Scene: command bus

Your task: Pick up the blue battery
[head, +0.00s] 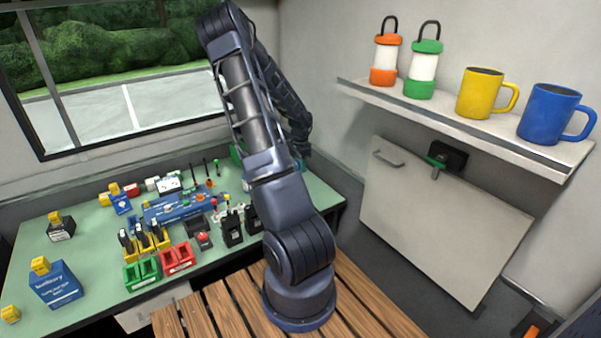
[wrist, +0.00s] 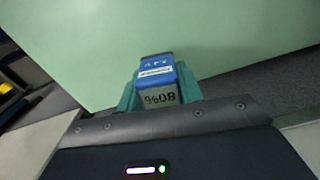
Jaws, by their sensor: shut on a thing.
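The blue battery (wrist: 157,73) is between the two teal fingers of my gripper (wrist: 160,88) in the wrist view. It has a white label band and a grey end with dark digits. My gripper is shut on it, with one finger against each side. Behind it is the pale green table top (wrist: 80,45); I cannot tell whether the battery touches it. In the head view my arm reaches over the far right end of the table (head: 325,195), and its own links hide most of the gripper and the battery.
The table holds a blue box (head: 57,286), a green bin (head: 142,275), a red bin (head: 178,258) and black radios (head: 232,230). A shelf (head: 465,120) on the right carries two lanterns, a yellow mug (head: 480,94) and a blue mug (head: 548,115). A panel (head: 440,225) hangs below.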

